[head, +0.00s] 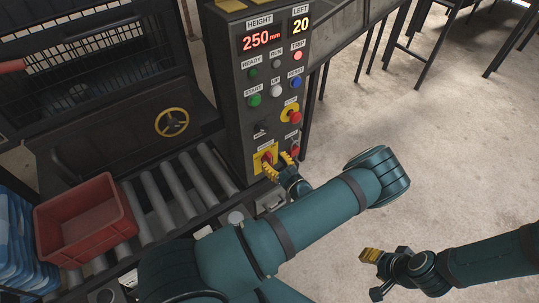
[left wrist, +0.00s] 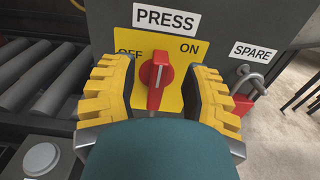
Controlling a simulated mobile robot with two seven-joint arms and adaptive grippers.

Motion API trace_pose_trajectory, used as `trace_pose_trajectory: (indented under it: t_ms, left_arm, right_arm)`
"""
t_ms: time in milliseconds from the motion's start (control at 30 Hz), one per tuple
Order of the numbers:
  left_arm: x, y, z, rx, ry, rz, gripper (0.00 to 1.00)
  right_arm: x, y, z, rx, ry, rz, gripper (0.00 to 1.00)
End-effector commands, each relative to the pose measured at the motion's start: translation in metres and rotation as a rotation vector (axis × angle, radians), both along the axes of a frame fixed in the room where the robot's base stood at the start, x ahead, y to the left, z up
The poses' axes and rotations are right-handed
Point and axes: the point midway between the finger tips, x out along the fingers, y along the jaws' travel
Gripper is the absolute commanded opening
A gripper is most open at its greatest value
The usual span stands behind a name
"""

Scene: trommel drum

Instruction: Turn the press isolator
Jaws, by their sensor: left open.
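The press isolator is a red rotary handle (left wrist: 157,80) on a yellow plate (left wrist: 180,99) marked OFF at left and ON at right, under a PRESS label. Its white line points nearly straight up, leaning slightly right. In the head view the isolator (head: 267,157) is low on the control panel. My left gripper (left wrist: 161,92) is open, with its yellow fingers on either side of the handle and visible gaps. It also shows at the panel in the head view (head: 279,166). My right gripper (head: 371,256) is over bare floor, away from the panel; its finger opening is unclear.
A SPARE switch with a red padlock (left wrist: 242,104) is just right of the isolator. A red stop button (head: 295,116) is above. A roller conveyor (head: 180,187) with a red crate (head: 128,216) stands at left.

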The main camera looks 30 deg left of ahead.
Motion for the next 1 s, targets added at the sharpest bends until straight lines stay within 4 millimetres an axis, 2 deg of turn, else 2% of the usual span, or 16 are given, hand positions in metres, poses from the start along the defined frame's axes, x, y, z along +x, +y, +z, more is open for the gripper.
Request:
trace_pose_trajectory:
  t_ms: [200, 567, 600, 733, 767, 1000]
  left_arm:
    - [0.009, 0.023, 0.000, 0.000, 0.000, 0.001, 0.47]
    - [0.011, 0.028, 0.000, -0.001, 0.000, 0.000, 0.47]
    - [0.011, 0.028, 0.000, -0.001, 0.000, 0.000, 0.50]
    - [0.011, 0.028, 0.000, -0.001, 0.000, 0.000, 0.04]
    - [0.011, 0.028, 0.000, 0.000, 0.000, 0.000, 0.00]
    - [0.012, 0.028, 0.000, 0.000, -0.001, 0.000, 0.00]
  right_arm:
    - [0.000, 0.000, 0.003, 0.001, 0.000, 0.000, 0.47]
    - [0.000, 0.000, 0.003, 0.001, 0.000, 0.000, 0.47]
    - [0.000, 0.000, 0.003, 0.001, 0.000, 0.000, 0.47]
    - [0.000, 0.000, 0.003, 0.001, 0.000, 0.000, 0.47]
    - [0.000, 0.000, 0.003, 0.001, 0.000, 0.000, 0.47]
    - [0.000, 0.000, 0.003, 0.001, 0.000, 0.000, 0.47]
